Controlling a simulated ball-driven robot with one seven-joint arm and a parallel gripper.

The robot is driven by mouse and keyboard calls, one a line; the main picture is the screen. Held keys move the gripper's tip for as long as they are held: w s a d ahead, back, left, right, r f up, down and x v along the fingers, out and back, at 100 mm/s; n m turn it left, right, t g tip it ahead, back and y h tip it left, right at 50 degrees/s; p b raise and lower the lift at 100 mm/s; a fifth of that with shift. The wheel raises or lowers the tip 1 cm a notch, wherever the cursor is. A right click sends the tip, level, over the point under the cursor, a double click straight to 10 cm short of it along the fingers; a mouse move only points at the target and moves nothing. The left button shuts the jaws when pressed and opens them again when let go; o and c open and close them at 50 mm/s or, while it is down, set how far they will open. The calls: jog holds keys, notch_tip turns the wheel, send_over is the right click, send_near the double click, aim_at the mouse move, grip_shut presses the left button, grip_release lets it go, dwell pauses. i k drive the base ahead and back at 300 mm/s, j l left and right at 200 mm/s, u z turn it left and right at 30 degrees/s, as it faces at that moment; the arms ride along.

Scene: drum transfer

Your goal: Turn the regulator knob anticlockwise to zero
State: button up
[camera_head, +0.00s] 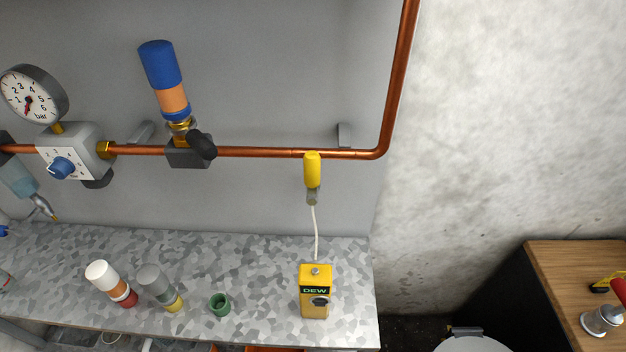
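The regulator (78,147) is a grey block on the copper pipe at the left, with a white dial plate on its front. Its blue knob (62,167) sticks out of that plate; the knob's setting is too small to read. A round pressure gauge (32,95) marked "bar" is mounted above the regulator. Its red needle points to the lower left, near the low end of the scale. My gripper is not in view.
A blue and orange cylinder (164,80) stands on a valve with a black knob (201,145). A yellow probe (312,170) hangs from the pipe, wired to a yellow DEW box (314,291). The speckled bench (230,260) holds two small bottles and a green cup (219,304).

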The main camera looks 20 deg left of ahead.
aim_at(61, 167)
jog(key=u, duration=1.55)
